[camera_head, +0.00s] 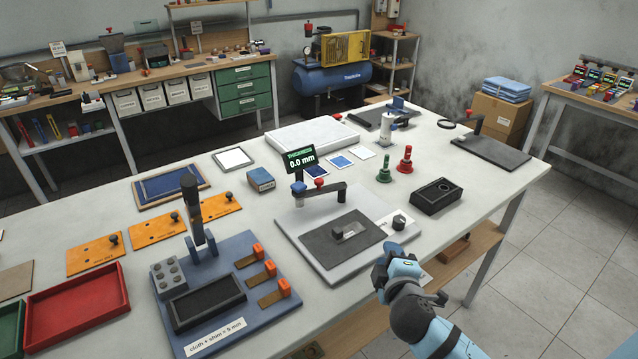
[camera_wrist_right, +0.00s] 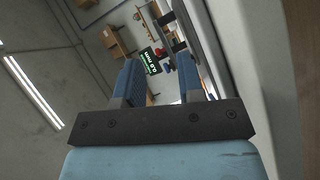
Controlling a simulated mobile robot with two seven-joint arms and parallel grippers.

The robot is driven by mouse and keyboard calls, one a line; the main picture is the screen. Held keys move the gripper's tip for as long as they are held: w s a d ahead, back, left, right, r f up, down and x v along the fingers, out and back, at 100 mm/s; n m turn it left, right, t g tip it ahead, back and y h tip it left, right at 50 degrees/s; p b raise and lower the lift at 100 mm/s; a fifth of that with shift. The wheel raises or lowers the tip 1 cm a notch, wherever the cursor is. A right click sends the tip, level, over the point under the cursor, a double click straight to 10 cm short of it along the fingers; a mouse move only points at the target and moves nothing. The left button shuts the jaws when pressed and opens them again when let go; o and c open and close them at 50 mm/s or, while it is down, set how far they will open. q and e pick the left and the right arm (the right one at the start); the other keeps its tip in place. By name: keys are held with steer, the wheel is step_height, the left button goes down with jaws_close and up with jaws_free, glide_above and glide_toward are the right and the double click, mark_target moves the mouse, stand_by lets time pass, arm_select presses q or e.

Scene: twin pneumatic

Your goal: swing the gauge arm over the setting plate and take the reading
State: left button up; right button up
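The thickness gauge stands on a pale base plate (camera_head: 291,234) in the middle of the table. Its dark display (camera_head: 300,158) reads 0.0 mm, and it also shows in the wrist view (camera_wrist_right: 152,62). The gauge arm (camera_head: 328,193) runs right from the blue post, with a red knob on top. It lies behind the dark grey plate (camera_head: 330,249), which carries a small grey block (camera_head: 350,230). I cannot tell which part is the setting plate. My right gripper (camera_head: 382,268) is at the table's front edge, apart from the gauge; its blue fingers (camera_wrist_right: 160,82) are open and empty. My left gripper is out of view.
A black knob (camera_head: 399,222) sits at the base's right corner. A blue fixture (camera_head: 237,262) with orange clips and a tall dark lever stands left. Red and green handled pieces (camera_head: 404,160) and a black tray (camera_head: 436,194) lie right.

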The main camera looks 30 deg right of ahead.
steer(key=w+r+n+t, duration=0.3)
steer(key=w+n, duration=0.1)
steer(key=n, duration=0.1)
steer(key=n+y, duration=1.2)
steer(key=n, duration=1.2)
glide_toward(322, 183)
steer(key=s, duration=0.3)
steer(key=shift+d+r+t, duration=0.1)
steer(key=shift+t, duration=0.2)
steer(key=shift+w+d, duration=0.15)
steer(key=shift+w, duration=0.15)
steer(key=x, duration=0.9)
steer(key=f+x, duration=0.1)
steer(key=x, duration=0.3)
steer(key=shift+w+b, duration=0.35)
steer(key=shift+r, duration=0.1)
steer(key=shift+c, duration=0.5)
jaws_close()
